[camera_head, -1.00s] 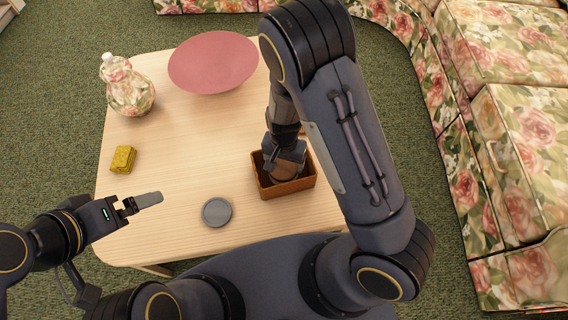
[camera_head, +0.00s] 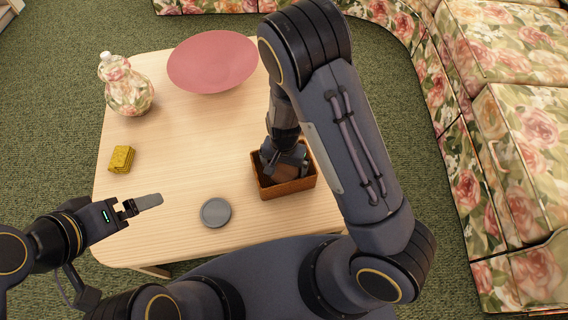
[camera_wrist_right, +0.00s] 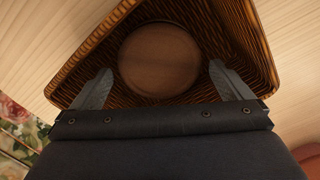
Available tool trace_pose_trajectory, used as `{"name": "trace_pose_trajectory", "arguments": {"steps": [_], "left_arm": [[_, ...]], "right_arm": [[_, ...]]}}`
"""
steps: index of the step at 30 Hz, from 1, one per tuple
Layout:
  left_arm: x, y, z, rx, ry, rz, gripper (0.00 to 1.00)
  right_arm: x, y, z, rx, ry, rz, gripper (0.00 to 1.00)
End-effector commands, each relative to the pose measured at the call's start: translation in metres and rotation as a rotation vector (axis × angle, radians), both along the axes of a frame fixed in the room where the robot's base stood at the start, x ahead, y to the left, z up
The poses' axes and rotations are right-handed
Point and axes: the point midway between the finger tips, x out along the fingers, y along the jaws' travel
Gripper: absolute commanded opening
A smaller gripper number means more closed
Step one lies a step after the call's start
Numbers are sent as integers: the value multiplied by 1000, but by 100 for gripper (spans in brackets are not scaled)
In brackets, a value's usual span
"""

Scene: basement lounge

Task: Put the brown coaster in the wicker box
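The wicker box (camera_head: 292,188) stands on the table's right side, near the front edge. The round brown coaster (camera_wrist_right: 158,60) lies inside the box in the right wrist view. My right gripper (camera_head: 284,167) reaches down into the box from above. In the right wrist view its two fingers (camera_wrist_right: 160,76) are spread, one on each side of the coaster, with a small gap to each edge. In the head view the gripper hides much of the coaster. My left gripper (camera_head: 142,204) hangs over the table's left front, empty; its finger gap is not clear.
A grey round coaster (camera_head: 216,212) lies left of the box. A yellow block-like item (camera_head: 121,159), a floral vase (camera_head: 128,90) and a pink bowl (camera_head: 213,62) stand on the wooden table (camera_head: 185,140). A floral sofa (camera_head: 520,130) lies to the right.

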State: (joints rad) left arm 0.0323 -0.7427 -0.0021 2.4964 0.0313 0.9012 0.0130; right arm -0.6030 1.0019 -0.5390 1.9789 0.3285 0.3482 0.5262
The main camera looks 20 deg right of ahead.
Motion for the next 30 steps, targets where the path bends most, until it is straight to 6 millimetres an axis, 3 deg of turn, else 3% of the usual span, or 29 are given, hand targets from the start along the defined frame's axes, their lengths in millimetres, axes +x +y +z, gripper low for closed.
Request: {"name": "trace_pose_trajectory", "arguments": {"steps": [10,24,30], "left_arm": [[0,0,8,0,0,0,100],[0,0,45,0,0,0,100],[0,0,51,0,0,0,100]], "right_arm": [[0,0,11,0,-1,0,100],[0,1,107,1,-3,1,100],[0,0,129,1,-1,0,100]]}}
